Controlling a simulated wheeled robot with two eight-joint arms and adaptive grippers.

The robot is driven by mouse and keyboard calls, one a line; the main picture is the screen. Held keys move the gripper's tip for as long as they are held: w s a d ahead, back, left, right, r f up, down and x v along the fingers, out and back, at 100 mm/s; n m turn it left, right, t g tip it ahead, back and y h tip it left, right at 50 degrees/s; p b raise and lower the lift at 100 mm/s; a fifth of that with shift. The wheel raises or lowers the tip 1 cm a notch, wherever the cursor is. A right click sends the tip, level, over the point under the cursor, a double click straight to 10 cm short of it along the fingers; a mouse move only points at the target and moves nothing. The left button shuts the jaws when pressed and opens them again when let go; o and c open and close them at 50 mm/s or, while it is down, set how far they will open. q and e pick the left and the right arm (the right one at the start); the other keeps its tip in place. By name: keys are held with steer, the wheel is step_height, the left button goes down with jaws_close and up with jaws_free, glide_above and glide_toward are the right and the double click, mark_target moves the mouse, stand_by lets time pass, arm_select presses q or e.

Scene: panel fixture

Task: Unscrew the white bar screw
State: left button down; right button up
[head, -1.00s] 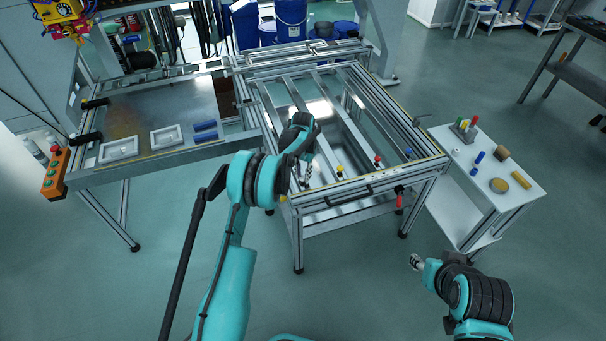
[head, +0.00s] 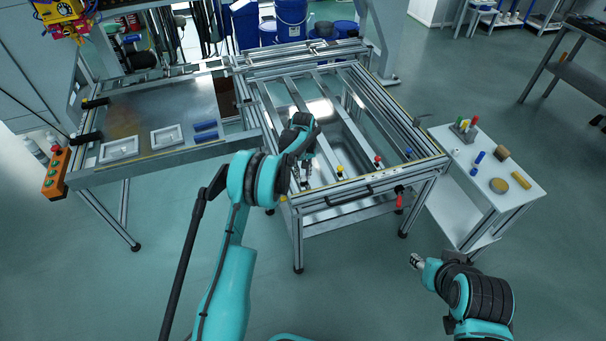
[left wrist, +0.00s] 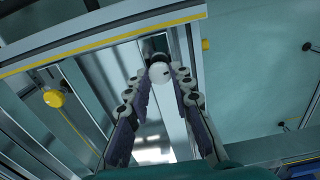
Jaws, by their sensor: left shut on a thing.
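The white bar screw (left wrist: 160,73) shows in the left wrist view as a round white knob at the end of a metal bar, by the frame's front rail. My left gripper (head: 307,172) reaches down to that bar in the head view, where the gripper hides the screw. In the left wrist view its two fingers (left wrist: 158,78) stand on either side of the white knob and are shut on it. My right gripper (head: 416,262) hangs over the floor, away from the frame. It is too small to tell whether its fingers are open.
A yellow knob (head: 340,171) and a red knob (head: 378,160) sit on neighbouring bars to the right. A red-handled part (head: 399,198) hangs at the frame's front right. A white side table (head: 485,180) with loose items stands further right.

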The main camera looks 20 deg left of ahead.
mark_target(303, 177)
arm_select(q)
steer(key=shift+n, duration=0.4)
steer(key=c, duration=1.3)
jaws_free()
step_height(303, 177, up, 12)
steer(key=shift+r, duration=0.1)
